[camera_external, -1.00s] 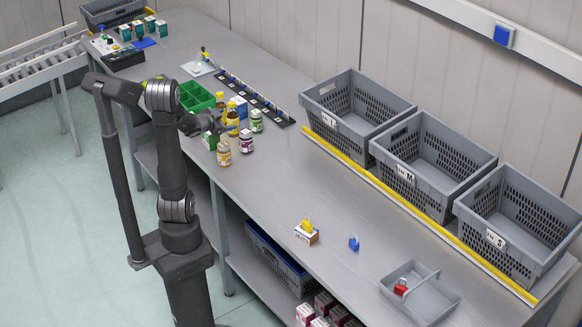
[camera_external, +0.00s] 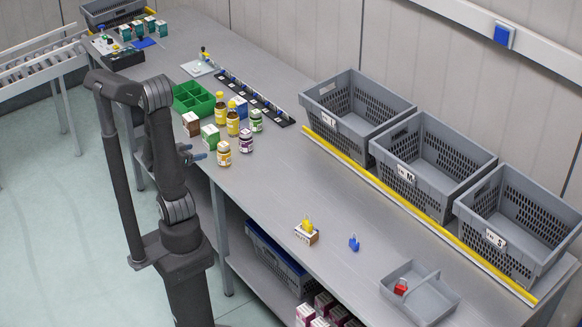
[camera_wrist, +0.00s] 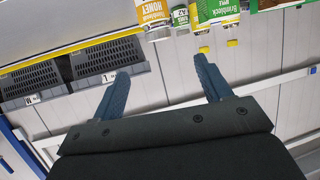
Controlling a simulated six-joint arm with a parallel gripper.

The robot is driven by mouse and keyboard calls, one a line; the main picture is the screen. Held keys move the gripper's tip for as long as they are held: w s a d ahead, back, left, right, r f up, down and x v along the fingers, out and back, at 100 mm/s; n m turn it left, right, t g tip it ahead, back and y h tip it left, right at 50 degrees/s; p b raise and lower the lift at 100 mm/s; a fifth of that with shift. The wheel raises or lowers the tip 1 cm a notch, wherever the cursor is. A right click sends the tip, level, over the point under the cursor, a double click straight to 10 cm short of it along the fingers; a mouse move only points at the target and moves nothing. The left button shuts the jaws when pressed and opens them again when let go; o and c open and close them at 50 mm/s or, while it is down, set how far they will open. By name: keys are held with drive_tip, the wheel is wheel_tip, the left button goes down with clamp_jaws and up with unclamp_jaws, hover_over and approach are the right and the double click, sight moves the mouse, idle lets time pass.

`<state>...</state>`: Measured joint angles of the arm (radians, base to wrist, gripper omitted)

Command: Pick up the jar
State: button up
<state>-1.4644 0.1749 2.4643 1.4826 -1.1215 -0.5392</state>
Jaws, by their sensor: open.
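Several jars stand upright on the grey bench, and I cannot tell which one is meant. An amber jar with a yellow label (camera_external: 224,154) is nearest my gripper, with a purple jar (camera_external: 246,142) and a green-labelled jar (camera_external: 256,122) behind it to the right. My gripper (camera_external: 196,152) is open and empty at the bench's near edge, left of the amber jar and apart from it. In the wrist view the picture is upside down: a honey-labelled container (camera_wrist: 155,14) is at the top, beyond the open fingers (camera_wrist: 161,66).
Yellow bottles (camera_external: 232,120) and a green divided tray (camera_external: 193,97) are behind. Grey totes (camera_external: 355,100) line the back right.

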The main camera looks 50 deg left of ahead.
drive_tip(key=f, duration=0.1)
approach(227, 145)
drive_tip(key=w+a+f, duration=0.2)
drive_tip(key=w+f, duration=0.2)
drive_tip(key=shift+w+a+f, duration=0.15)
drive_tip(key=shift+w+a, duration=0.15)
drive_tip(key=shift+a, duration=0.1)
drive_tip(key=shift+d+r+x, duration=0.1)
drive_tip(key=shift+r+x, duration=0.05)
drive_tip(key=shift+x, duration=0.75)
drive_tip(key=shift+d+r+x, duration=0.1)
drive_tip(key=shift+r+x, duration=0.05)
drive_tip(key=shift+x, duration=0.75)
drive_tip(key=shift+r+x, duration=0.15)
drive_tip(key=shift+x, duration=0.8)
drive_tip(key=shift+w, duration=0.2)
drive_tip(key=c, duration=1.3)
drive_tip(key=shift+r, duration=0.2)
